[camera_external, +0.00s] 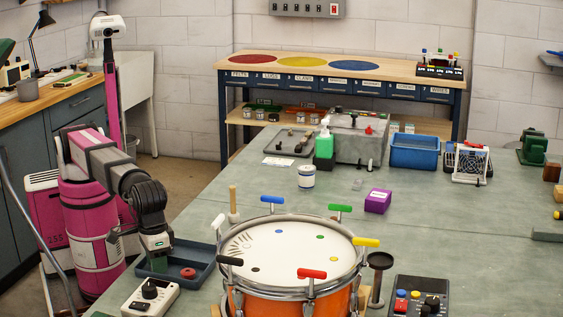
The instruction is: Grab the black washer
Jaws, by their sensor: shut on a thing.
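My gripper (158,264) points down into the left part of a dark blue-grey tray (203,256) at the left edge of the bench. It is shut on a small dark thing at its fingertips, which appears to be the black washer; the fingers and the dark tray hide most of it. A red washer (188,273) lies in the tray just right of my gripper, apart from it.
A drum (290,250) with coloured T-handles stands close right of the tray. A control box (150,297) with a black knob sits in front of it. A wooden stick (233,203) stands upright behind. The green bench (440,225) has free room right of the drum.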

